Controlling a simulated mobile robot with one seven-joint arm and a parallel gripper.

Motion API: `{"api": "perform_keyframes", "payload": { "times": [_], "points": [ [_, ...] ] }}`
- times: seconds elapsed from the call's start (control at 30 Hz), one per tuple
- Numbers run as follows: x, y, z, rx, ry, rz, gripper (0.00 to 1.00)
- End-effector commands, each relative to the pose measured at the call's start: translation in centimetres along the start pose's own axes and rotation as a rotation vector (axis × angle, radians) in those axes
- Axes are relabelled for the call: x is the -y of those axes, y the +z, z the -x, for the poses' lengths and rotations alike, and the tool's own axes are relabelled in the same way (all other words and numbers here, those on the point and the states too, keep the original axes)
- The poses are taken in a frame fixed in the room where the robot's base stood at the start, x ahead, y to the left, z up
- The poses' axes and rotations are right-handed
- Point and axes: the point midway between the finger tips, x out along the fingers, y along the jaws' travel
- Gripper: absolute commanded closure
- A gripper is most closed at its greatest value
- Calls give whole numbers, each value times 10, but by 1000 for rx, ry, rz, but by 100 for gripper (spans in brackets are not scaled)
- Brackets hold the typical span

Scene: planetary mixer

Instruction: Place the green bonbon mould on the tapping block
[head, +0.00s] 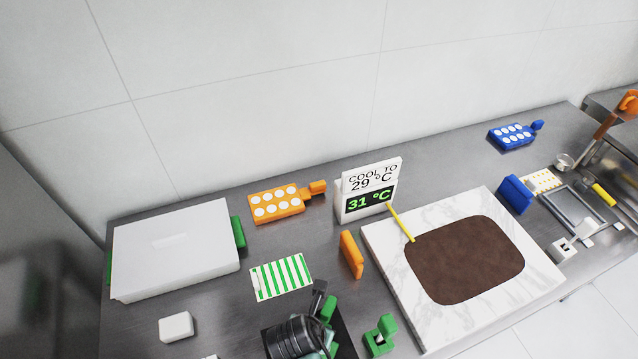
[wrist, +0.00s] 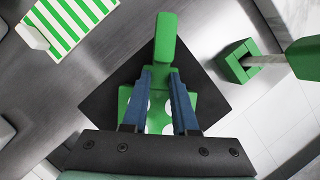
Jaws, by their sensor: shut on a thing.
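The green bonbon mould (wrist: 160,78), with white round cavities and a raised green handle, is between my gripper's blue-grey fingers in the wrist view. My gripper (wrist: 162,72) is shut on it; the fingers and palm hide part of its body. A dark, flat square slab (wrist: 103,99), apparently the tapping block, lies directly beneath the mould. I cannot tell whether they touch. In the head view my dark gripper (head: 322,302) is at the bottom centre and covers most of the mould and slab.
A green holder (head: 380,336) stands just right of the slab. A green-striped card (head: 282,277), an orange block (head: 351,254) and an orange mould (head: 276,204) lie behind. A marble slab (head: 390,256) with chocolate is at right, a white box (head: 175,250) at left.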

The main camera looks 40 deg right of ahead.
Motion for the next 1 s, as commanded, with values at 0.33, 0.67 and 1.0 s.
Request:
{"api": "perform_keyframes", "payload": {
  "times": [0.33, 0.67, 1.0],
  "points": [
    [0, -1, -2, 0, 0, 0, 43],
    [0, 1, 1, 0, 0, -1, 43],
    [0, 1, 51, 2, 2, 0, 43]
  ]
}}
